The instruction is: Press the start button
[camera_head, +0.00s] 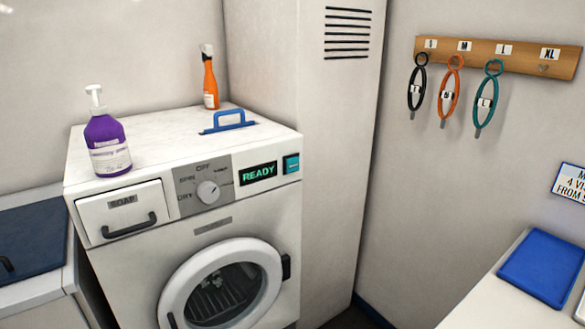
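The white washing machine (245,222) stands at the left centre. A teal square button (291,164) sits at the right end of its front panel, beside a dark display (258,174) that reads READY in green. I take this button to be the start button, though its label is too small to read. A round dial (207,190) marked OFF is left of the display. The soap drawer (125,212) looks shut, and the round door (221,285) appears closed. Neither of my grippers is in view.
A purple pump bottle (107,145), an orange bottle (210,82) and a blue handle (228,121) are on the machine's top. A tall white cabinet (335,150) stands right of it. A counter with a blue mat (543,267) is at lower right. Loops hang from a wooden rack (492,57).

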